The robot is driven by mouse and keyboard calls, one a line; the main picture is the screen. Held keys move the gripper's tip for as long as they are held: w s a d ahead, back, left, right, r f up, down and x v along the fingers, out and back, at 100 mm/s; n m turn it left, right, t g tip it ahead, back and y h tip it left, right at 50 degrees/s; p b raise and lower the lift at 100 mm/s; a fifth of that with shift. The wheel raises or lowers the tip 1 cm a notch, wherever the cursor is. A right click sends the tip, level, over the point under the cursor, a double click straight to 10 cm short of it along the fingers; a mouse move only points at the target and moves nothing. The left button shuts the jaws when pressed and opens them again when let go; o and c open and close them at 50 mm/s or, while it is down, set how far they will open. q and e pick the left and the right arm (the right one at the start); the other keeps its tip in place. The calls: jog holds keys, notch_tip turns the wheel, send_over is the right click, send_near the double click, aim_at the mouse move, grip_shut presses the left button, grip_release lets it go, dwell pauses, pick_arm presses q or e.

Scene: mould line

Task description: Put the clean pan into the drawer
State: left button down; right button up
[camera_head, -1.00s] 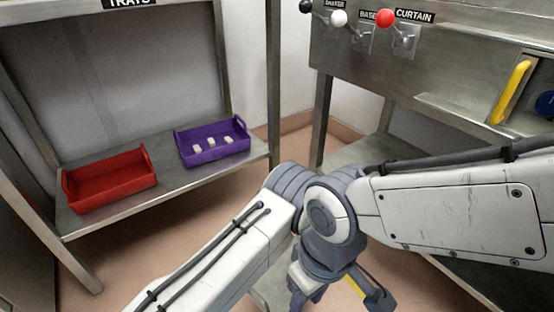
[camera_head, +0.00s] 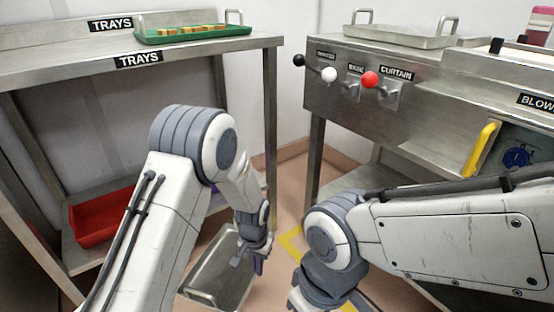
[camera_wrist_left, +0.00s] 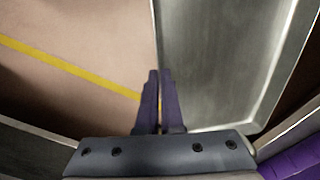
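A grey steel pan (camera_head: 207,272) with an empty inside shows low in the head view, over the floor between the rack and the machine. My left gripper (camera_head: 257,262) is at its right edge. In the left wrist view, the purple fingers of my left gripper (camera_wrist_left: 160,90) are close together with the rim of the pan (camera_wrist_left: 225,60) between them. My right arm comes in from the right, but its gripper is below the picture. I see no drawer that I can make out as such.
A second steel pan with handles (camera_head: 400,38) sits on the machine. A green tray (camera_head: 195,34) with small pieces stands on the rack's top. A red tray (camera_head: 95,222) is on its lower shelf. Levers (camera_head: 370,80) stick out of the machine's front.

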pick_arm(q)
jog(key=s+a+r+n+p, duration=0.2)
jog(key=a+r+p, duration=0.1)
jog(key=a+r, duration=0.5)
jog(key=s+a+r+n+p, duration=0.2)
jog(key=a+r+p, duration=0.25)
jog(key=r, duration=0.55)
notch_tip(320, 180, up, 28)
jog(key=s+p, duration=0.1)
jog(key=p, duration=3.4)
jog(key=shift+s+a+p, duration=0.3)
jog(key=shift+s+p, duration=0.05)
pick_arm(e)
notch_tip(320, 180, up, 44)
jog(key=shift+r, duration=0.25)
